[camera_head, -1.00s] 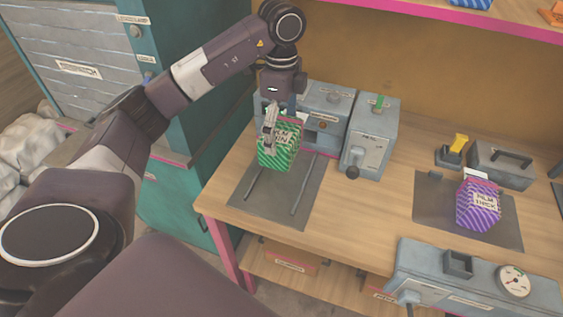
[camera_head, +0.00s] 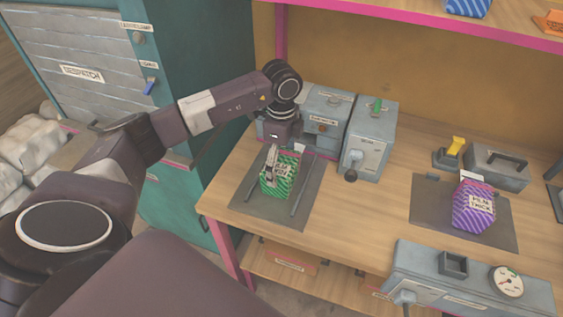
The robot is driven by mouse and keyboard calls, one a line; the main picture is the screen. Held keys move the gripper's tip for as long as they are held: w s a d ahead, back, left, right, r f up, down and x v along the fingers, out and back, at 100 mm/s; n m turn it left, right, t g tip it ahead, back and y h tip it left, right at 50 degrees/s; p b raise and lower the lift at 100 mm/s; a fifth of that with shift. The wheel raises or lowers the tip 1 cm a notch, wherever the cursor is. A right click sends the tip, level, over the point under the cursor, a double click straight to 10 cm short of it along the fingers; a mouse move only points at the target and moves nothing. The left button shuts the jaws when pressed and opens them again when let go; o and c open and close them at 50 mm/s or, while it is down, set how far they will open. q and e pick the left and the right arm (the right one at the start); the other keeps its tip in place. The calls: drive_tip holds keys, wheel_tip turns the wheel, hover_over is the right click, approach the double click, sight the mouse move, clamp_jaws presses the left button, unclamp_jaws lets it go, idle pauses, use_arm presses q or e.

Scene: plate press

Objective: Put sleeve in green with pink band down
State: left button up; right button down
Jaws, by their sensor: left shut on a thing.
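A green striped sleeve (camera_head: 284,185) with a pale label stands low over the dark grey mat (camera_head: 254,213), between its two thin rails. A trace of pink shows along its top edge. Its lower edge is at or very near the mat; I cannot tell whether it touches. My left gripper (camera_head: 272,172) reaches down from above and is shut on the sleeve at its upper left part. The gripper covers some of the sleeve's top. My right gripper is not in view.
Grey machines (camera_head: 322,124) stand behind the mat, one with a black-knobbed lever (camera_head: 351,174). A purple striped package (camera_head: 473,208) stands on another mat to the right. A gauge unit (camera_head: 470,283) sits at the front right. Bare wooden bench (camera_head: 373,221) lies between the mats.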

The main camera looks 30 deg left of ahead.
use_arm(q)
drive_tip(key=shift+f, duration=0.15)
drive_tip(key=o, duration=1.1)
drive_tip(key=shift+r, duration=0.45)
wheel_tip(320, 180, up, 12)
drive_tip(key=b, duration=0.2)
drive_tip(key=shift+f+b, duration=0.25)
drive_tip(key=shift+b, duration=0.15)
